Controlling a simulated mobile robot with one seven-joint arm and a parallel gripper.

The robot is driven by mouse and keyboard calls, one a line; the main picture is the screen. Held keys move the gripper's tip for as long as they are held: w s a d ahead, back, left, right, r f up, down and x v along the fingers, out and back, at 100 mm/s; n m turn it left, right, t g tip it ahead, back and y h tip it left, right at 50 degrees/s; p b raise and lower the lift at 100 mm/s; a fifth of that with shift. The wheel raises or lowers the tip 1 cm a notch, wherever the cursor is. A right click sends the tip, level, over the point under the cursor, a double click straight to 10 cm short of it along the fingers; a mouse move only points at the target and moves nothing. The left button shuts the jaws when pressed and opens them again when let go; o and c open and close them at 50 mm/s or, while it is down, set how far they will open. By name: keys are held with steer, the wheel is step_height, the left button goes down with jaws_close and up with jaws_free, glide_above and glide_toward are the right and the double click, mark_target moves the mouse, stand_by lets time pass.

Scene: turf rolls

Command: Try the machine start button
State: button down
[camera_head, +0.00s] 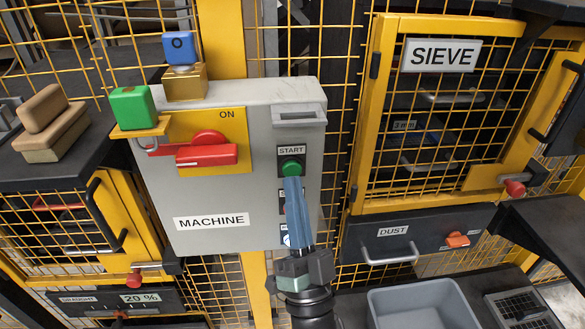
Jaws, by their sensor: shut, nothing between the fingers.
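The grey machine box (205,235), labelled MACHINE, stands in the middle of the head view. Its green start button (291,168) sits on a dark plate under a START label. My gripper (292,182) is shut and empty, with its bluish fingers pointing up at the button. The fingertips appear at the button's lower edge; I cannot tell whether they touch it. The fingers partly hide the controls below. A red switch handle (207,154) lies across the yellow plate marked ON. A green padlock (133,107) hangs at the plate's left side.
A blue block-like item (179,47) and a brass-coloured one (185,83) are at the box's top. The yellow SIEVE mesh door (370,120) is at right, above the DUST drawer (415,235). A grey bin (425,300) stands at lower right. A dark shelf holds brown blocks (50,125) at left.

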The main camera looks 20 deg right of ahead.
steer(key=s, duration=0.2)
steer(key=s+a+p, duration=0.1)
steer(key=s, duration=0.2)
steer(key=shift+a, duration=0.2)
steer(key=shift+w, duration=0.1)
stand_by(0.8)
